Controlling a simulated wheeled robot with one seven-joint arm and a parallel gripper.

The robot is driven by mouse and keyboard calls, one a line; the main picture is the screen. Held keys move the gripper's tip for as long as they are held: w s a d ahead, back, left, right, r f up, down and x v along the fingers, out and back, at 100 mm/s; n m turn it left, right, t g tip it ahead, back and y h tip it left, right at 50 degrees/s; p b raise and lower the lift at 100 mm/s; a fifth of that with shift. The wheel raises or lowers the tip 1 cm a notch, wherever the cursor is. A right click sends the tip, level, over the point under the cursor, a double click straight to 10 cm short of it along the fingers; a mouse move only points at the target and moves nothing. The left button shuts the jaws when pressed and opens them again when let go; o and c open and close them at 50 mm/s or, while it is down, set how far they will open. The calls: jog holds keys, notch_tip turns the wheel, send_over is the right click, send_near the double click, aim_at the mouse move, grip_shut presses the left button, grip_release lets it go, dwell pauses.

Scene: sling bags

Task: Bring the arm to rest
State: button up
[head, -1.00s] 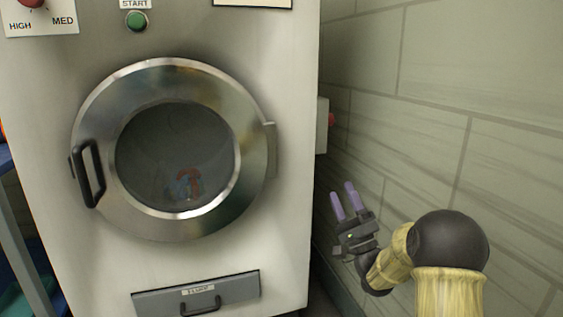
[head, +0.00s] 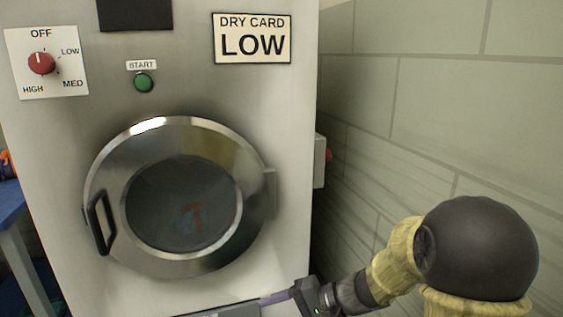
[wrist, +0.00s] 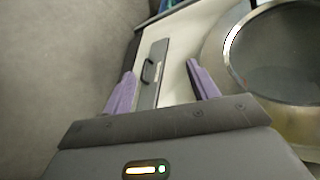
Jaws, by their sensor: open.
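My gripper (head: 278,297) is low in the head view, in front of the dryer's lower right part, its purple fingers pointing left. In the wrist view my gripper (wrist: 160,90) is open, with nothing between its two fingers. Beyond them the wrist view shows the drawer (wrist: 152,72) with its dark handle. My arm is bent, with its large dark joint at the right of the head view.
The dryer's round door (head: 101,183) is shut, with something red and blue behind its glass. A red dial (head: 41,63), a green start button (head: 144,82) and a card (head: 252,38) reading "DRY CARD LOW" are above. A tiled wall (head: 440,110) bounds the right. A blue table (head: 10,208) stands left.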

jog(key=s+d+n+g+h+p, duration=0.1)
jog(key=s+d+n+h+p, duration=0.1)
jog(key=s+d+h+p, duration=0.55)
jog(key=s+d+r+n+t+h+p, duration=0.2)
jog(key=d+r+h+p, duration=0.3)
jog(key=d, duration=0.3)
notch_tip(320, 180, up, 39)
jog(key=p, duration=3.6)
jog(key=shift+p, duration=0.4)
jog(key=shift+w+d+f, duration=0.1)
jog(key=shift+c, duration=0.5)
